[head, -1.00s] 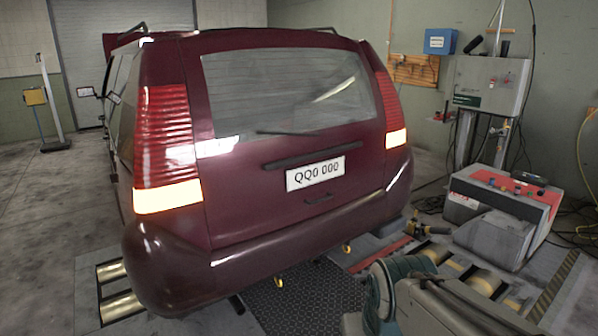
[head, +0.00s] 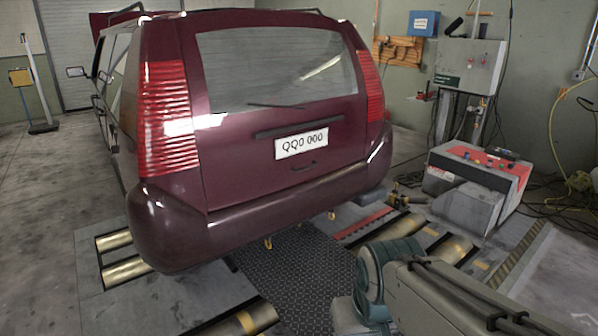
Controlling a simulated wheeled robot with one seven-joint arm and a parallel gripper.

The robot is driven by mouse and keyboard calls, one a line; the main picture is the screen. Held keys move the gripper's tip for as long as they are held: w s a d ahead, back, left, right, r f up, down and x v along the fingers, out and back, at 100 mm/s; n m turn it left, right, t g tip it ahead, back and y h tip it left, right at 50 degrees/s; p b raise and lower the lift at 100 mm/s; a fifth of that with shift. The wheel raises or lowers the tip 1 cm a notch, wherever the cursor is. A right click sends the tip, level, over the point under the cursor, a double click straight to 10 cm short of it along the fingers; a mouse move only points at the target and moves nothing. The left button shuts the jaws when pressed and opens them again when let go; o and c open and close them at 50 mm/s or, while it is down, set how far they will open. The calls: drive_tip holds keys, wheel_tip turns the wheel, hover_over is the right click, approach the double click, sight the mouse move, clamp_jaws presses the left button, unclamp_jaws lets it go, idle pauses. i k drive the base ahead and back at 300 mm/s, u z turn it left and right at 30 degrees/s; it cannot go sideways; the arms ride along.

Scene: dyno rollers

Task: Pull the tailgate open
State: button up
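The maroon car stands with its rear toward me in the head view. Its tailgate (head: 228,148) is shut, with a large rear window, a wiper and a white number plate reading QQ0 000. A dark horizontal trim strip (head: 297,128) runs above the plate. A small dark handle (head: 303,166) shows below the plate. My arm shows at the bottom right, well apart from the tailgate. My gripper is not in view.
Metal rollers (head: 128,270) are set in the floor around the car. A grey and red machine (head: 478,183) stands at the right, with cables beyond it. A grey cabinet (head: 468,66) is on a stand at the back right. Dark textured floor plate (head: 290,275) lies clear behind the car.

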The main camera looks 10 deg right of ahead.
sight(257, 80)
drive_tip(key=z, duration=0.6)
drive_tip(key=i, duration=1.1)
drive_tip(key=z, duration=0.55)
drive_tip(key=i, duration=1.65)
drive_tip(key=u, duration=0.75)
drive_tip(key=i, duration=0.6)
drive_tip(key=u, duration=0.35)
